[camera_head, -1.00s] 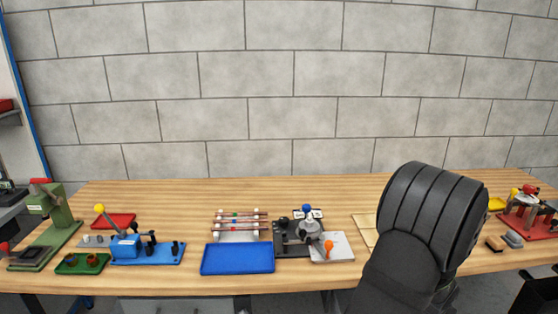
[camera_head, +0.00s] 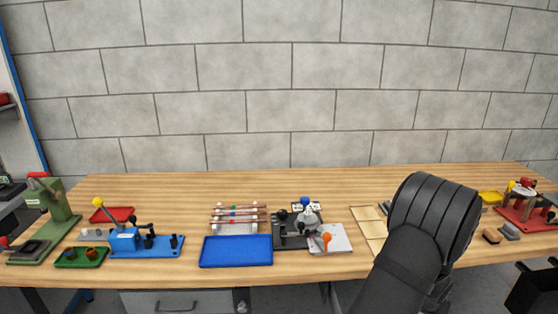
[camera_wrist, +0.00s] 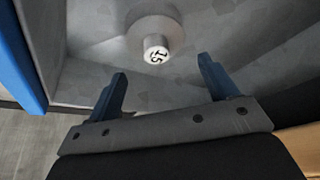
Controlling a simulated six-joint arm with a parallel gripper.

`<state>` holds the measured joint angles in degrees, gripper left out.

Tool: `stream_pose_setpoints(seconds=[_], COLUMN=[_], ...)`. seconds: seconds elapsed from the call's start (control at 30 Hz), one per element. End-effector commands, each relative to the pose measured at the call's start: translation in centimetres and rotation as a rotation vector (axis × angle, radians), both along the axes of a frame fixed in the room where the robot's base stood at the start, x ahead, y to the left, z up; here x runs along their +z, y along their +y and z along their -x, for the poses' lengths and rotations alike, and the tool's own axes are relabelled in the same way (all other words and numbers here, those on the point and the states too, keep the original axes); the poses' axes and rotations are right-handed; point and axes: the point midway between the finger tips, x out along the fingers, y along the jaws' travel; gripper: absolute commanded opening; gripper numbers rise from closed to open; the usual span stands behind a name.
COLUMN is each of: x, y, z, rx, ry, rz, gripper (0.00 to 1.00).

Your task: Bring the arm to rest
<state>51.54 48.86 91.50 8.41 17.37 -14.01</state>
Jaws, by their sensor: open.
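My arm (camera_head: 432,225) rises in front of the right part of the bench in the head view, and its gripper end is hidden there. In the wrist view my gripper (camera_wrist: 165,85) is open, with two blue fingers apart and nothing between them. I cannot tell how far the peg is from the fingers.
The wooden bench (camera_head: 330,185) holds a blue tray (camera_head: 236,251), copper tubes on a rack (camera_head: 238,213), a blue fixture (camera_head: 146,245), a green press (camera_head: 52,212), a dark bender (camera_head: 297,230) and a red fixture (camera_head: 525,208). The bench's back strip is clear.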

Motion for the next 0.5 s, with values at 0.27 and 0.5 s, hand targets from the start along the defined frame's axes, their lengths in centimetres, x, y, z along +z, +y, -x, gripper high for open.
stream_pose_setpoints(seconds=[0.27,0.5], x=[5.5,9.4], y=[-0.1,-1.7], z=[0.0,-2.3], rx=[0.000,0.018], ry=[-0.002,-0.002], rz=[0.003,0.004], gripper=[0.79,0.79])
